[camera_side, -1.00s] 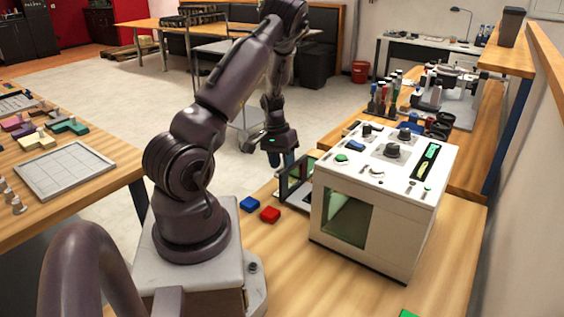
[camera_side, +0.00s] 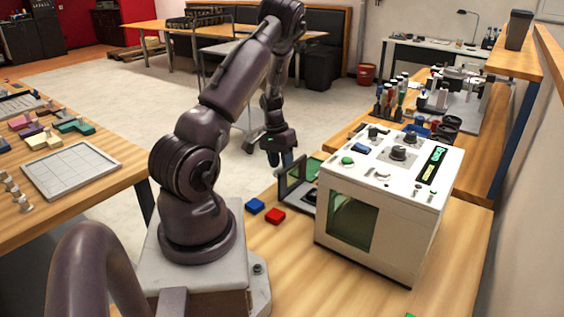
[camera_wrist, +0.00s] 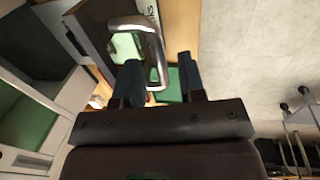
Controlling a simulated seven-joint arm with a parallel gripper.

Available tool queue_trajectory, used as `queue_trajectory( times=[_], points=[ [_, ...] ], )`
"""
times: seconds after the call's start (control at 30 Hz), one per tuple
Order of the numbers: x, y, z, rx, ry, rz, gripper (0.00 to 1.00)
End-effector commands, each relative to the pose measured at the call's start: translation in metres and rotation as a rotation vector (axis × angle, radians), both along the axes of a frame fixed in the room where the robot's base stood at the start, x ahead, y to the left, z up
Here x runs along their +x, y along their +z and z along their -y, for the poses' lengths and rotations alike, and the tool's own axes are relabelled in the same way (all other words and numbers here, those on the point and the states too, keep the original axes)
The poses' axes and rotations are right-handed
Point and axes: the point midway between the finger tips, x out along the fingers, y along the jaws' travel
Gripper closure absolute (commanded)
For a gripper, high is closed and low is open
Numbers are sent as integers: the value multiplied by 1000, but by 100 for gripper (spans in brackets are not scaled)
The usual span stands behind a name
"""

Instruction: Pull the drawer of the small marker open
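The small marker (camera_side: 383,222) is a white box-shaped machine with knobs on top and a green window on its front. Its drawer (camera_side: 293,186) stands out from the machine's left side, with a dark front panel. In the wrist view the drawer front (camera_wrist: 88,24) is at the upper left and carries a silver bar handle (camera_wrist: 155,55). My gripper (camera_side: 280,160) is at the outer side of the drawer front. In the wrist view my gripper (camera_wrist: 160,80) has its blue fingers apart, with the handle's bar between them, closer to the left finger. Contact is unclear.
A bench with tools (camera_side: 400,95) stands behind the marker. Another table with a grey grid tray (camera_side: 72,168) is at the left.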

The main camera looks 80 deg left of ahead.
Motion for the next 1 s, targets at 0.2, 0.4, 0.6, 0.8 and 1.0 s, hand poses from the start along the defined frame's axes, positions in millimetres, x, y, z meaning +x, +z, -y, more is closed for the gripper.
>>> queue_trajectory(
  times=[0.2,0.4,0.6,0.8,1.0],
  points=[
    [0,0,0,-1,0,-1,62],
    [-1,10,-2,3,0,1,62],
    [-5,49,-7,5,-1,4,62],
    [-11,92,-12,4,-1,3,62],
    [-15,119,-15,2,-1,1,62]
  ],
)
